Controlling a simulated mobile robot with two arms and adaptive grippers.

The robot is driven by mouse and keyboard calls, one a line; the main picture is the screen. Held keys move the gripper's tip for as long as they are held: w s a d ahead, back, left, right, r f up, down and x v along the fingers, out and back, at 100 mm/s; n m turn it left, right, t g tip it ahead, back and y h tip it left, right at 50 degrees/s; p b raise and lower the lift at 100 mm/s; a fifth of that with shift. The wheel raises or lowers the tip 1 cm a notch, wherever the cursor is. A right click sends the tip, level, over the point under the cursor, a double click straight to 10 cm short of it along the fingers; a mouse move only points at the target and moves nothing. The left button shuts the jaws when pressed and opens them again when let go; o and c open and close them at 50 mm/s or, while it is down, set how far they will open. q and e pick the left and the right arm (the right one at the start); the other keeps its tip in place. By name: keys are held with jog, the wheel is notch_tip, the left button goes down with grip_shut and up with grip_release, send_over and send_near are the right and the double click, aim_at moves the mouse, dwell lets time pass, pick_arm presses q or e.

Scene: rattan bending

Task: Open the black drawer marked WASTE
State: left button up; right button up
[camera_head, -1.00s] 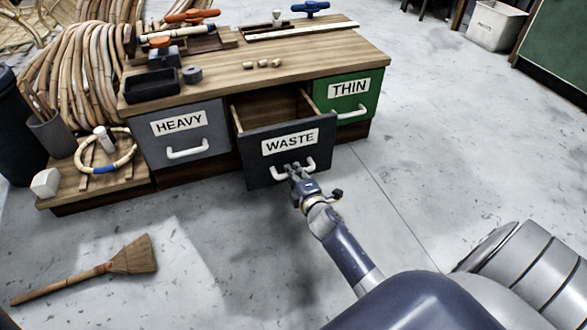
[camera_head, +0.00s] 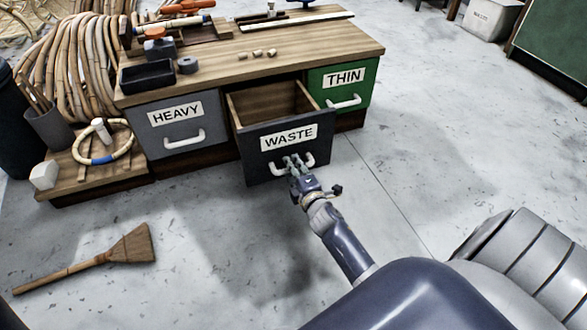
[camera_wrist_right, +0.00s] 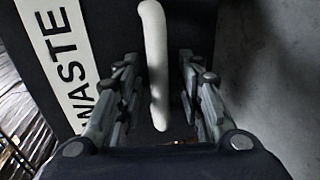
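The dark WASTE drawer (camera_head: 254,145) is pulled out from the bench, its empty-looking wooden inside visible from above. Its white label reads WASTE, and a white bar handle (camera_head: 276,170) sits below it. My right gripper (camera_head: 293,162) is at this handle. In the right wrist view the white handle (camera_wrist_right: 155,60) stands between the two fingers of my right gripper (camera_wrist_right: 158,65), with dark gaps showing beside it. The fingers look apart, around the handle rather than pressed on it. My left gripper is not in view.
The grey HEAVY drawer (camera_head: 150,145) and green THIN drawer (camera_head: 354,78) flank it, both shut. The wooden bench top (camera_head: 225,70) carries a black tray (camera_head: 147,76) and tools.

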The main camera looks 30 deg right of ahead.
jog(key=v, duration=1.2)
dwell(0.4)
